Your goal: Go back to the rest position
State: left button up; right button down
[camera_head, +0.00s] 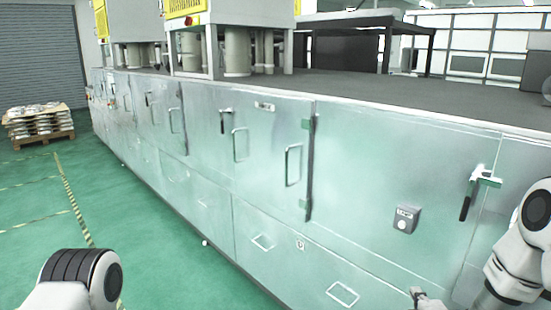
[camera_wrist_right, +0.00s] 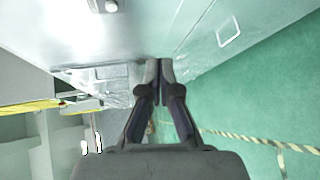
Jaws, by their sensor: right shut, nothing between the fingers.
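My right gripper (camera_wrist_right: 158,65) shows in the right wrist view with its two dark fingers together, shut and empty. In the head view only a small part of it (camera_head: 418,294) shows at the bottom edge, in front of the cabinet's lower doors. My right arm (camera_head: 520,250) comes in from the right, in front of the metal cabinet (camera_head: 380,180). My left arm (camera_head: 80,280) shows at the bottom left; its gripper is out of view.
The long cabinet runs across the view, with handles, latches and a dark top (camera_head: 400,97). Green floor (camera_head: 130,215) with a yellow-marked line lies free to the left. A loaded pallet (camera_head: 38,124) stands further back, before a grey shutter (camera_head: 40,55).

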jog(key=s+a+f+m+g+y, duration=0.1)
jog(key=s+a+f+g, duration=0.3)
jog(key=s+f, duration=0.45)
jog(key=s+a+f+m+g+y, duration=0.1)
jog(key=s+a+f+g+y, duration=0.15)
jog(key=s+a+f, duration=0.4)
jog(key=s+a+f+m+g, duration=0.1)
jog(key=s+f+m+g, duration=0.2)
jog(key=s+m, duration=0.4)
jog(key=s+f+m+g, duration=0.4)
jog(key=s+m, duration=0.4)
jog(key=s, duration=0.4)
jog(key=shift+s+a+f+g, duration=0.15)
jog(key=shift+s+a+g, duration=0.05)
jog(key=shift+a+g, duration=0.2)
